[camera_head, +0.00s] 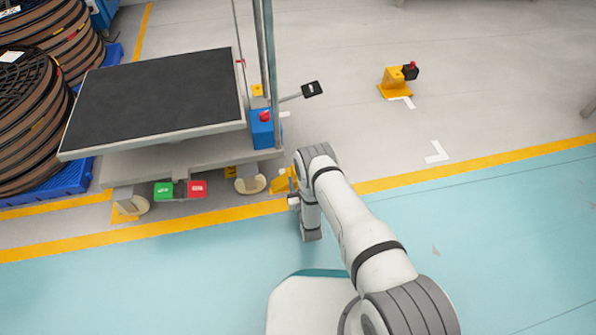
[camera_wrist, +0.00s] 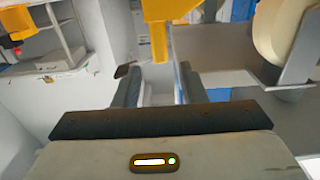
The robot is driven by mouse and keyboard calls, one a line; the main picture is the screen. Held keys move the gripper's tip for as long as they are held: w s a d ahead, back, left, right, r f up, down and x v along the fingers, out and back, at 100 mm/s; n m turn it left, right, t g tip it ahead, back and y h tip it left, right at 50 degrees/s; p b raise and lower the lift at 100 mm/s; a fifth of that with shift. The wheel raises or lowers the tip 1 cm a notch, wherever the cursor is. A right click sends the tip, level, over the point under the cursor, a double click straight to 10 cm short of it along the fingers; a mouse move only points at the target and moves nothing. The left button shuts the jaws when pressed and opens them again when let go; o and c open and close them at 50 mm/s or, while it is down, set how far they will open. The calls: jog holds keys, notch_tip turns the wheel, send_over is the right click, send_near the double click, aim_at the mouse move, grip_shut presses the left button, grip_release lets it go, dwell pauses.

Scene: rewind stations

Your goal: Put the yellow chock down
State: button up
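The yellow chock (camera_head: 282,183) is beside the cart's right front caster, just left of my gripper in the head view. A gap shows between chock and wheel there; the arm hides part of the chock, so I cannot tell its contact with the floor. In the wrist view, the yellow chock (camera_wrist: 160,12) is at the top, with its narrow stem pointing down between the fingertips. My gripper (camera_wrist: 160,72) has its two dark fingers apart, with a visible gap on each side of the stem.
The cart (camera_head: 200,150) carries a tilted black top and has green and red pedals (camera_head: 180,190) low in front. A yellow stand with a red knob (camera_head: 394,84) is at the back right. Cable reels (camera_head: 25,125) stand at left. The teal floor is clear.

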jog(key=p+v, duration=0.2)
jog(key=v, duration=0.6)
jog(key=w+r+m+g+h, duration=0.15)
jog(key=w+r+g, duration=0.25)
jog(key=w+r, duration=1)
jog(key=d+r+g+h, duration=0.1)
jog(key=d+r+g, duration=0.1)
jog(key=r, duration=0.6)
jog(key=d+r+g+h, duration=0.1)
jog(key=d+r+g, duration=0.15)
jog(key=r, duration=0.55)
jog(key=s+d+r+g, duration=0.1)
jog(key=s+d+r, duration=0.2)
jog(key=s+r, duration=0.35)
jog(key=s+d+r+g, duration=0.2)
jog(key=s+d+r, duration=0.1)
jog(key=s+r, duration=0.4)
jog(key=s+d+r+g, duration=0.1)
jog(key=s+d+r, duration=0.1)
jog(key=s, duration=0.6)
jog(key=s+d+r+m+g+h, duration=0.1)
jog(key=s+d+r+g, duration=0.1)
jog(key=s+r, duration=0.2)
jog(key=s+d+r+g, duration=0.2)
jog(key=s+r, duration=0.1)
jog(key=s, duration=0.8)
jog(key=shift+s+r+m, duration=0.3)
jog(key=shift+r+m, duration=0.05)
jog(key=shift+r, duration=0.05)
